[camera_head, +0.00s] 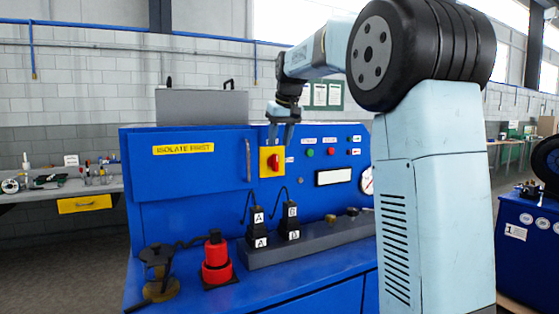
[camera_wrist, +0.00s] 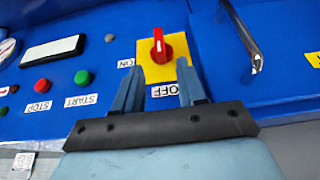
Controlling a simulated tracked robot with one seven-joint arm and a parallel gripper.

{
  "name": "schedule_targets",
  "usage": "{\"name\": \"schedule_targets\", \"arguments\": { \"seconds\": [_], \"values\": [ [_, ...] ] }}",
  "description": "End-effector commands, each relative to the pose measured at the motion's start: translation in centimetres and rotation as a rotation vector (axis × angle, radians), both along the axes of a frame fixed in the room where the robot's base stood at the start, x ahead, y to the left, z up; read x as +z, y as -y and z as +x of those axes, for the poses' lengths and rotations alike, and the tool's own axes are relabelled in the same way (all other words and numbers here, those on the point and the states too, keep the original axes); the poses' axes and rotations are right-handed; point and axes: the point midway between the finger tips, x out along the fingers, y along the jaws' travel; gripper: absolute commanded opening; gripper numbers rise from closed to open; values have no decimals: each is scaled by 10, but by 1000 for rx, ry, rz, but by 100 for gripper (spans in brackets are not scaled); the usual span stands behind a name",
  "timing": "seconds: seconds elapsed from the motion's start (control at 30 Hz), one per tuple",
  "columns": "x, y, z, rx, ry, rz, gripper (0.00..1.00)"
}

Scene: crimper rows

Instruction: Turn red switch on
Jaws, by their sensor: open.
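The red switch (camera_head: 276,161) is a rotary knob on a yellow plate (camera_head: 265,168) on the front of the blue cabinet. In the wrist view the red switch (camera_wrist: 170,47) stands roughly upright with a white mark, in line with the upside-down OFF label (camera_wrist: 165,90). The ON label (camera_wrist: 126,63) is to its left there. My gripper (camera_head: 279,146) is open and empty, pointing down just above the switch in the head view. In the wrist view my gripper (camera_wrist: 158,67) has its fingers spread below the knob, apart from it.
A bar handle (camera_head: 248,160) is left of the switch. Green (camera_head: 310,153) and red (camera_head: 332,152) buttons and a white display (camera_head: 333,177) are to the right. Crimpers marked A (camera_head: 257,228) and B (camera_head: 290,222) stand below, beside a red device (camera_head: 216,262).

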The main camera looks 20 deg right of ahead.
Motion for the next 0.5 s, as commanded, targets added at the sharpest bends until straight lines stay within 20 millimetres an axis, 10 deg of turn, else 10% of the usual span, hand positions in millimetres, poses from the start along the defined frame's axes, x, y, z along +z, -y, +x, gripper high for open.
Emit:
{"name": "schedule_targets", "arguments": {
  "seconds": [0.5],
  "values": [
    [-66, -6, 27, 1, 0, 0, 40]
  ]
}}
